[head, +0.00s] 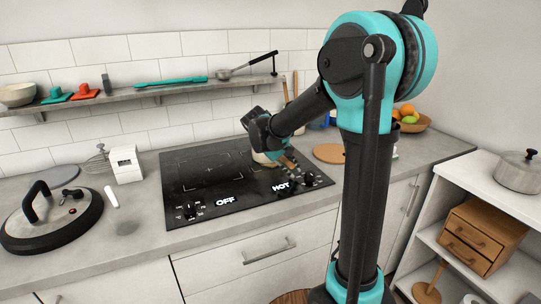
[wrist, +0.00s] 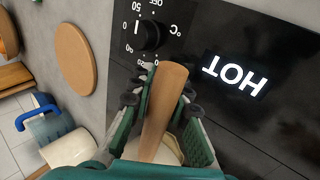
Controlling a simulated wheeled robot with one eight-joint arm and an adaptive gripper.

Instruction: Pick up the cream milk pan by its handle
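The cream milk pan (head: 263,159) is on the right part of the black cooktop, mostly hidden behind my gripper and arm in the head view. In the wrist view, part of its cream body (wrist: 165,150) shows at the bottom. Its wooden handle (wrist: 165,95) runs up the picture from there, and its end lies near the dial. My gripper (wrist: 168,82) has one finger on each side of the handle. The fingers are close to the wood, but I cannot tell whether both press on it. In the head view my gripper (head: 275,145) is low over the cooktop.
The cooktop (head: 215,170) has dials and OFF and HOT labels along its front. A round wooden board (head: 328,153) and a fruit bowl (head: 424,122) are to the right. A lid (head: 50,222) and a white timer (head: 125,164) are to the left. Utensils stand behind my gripper.

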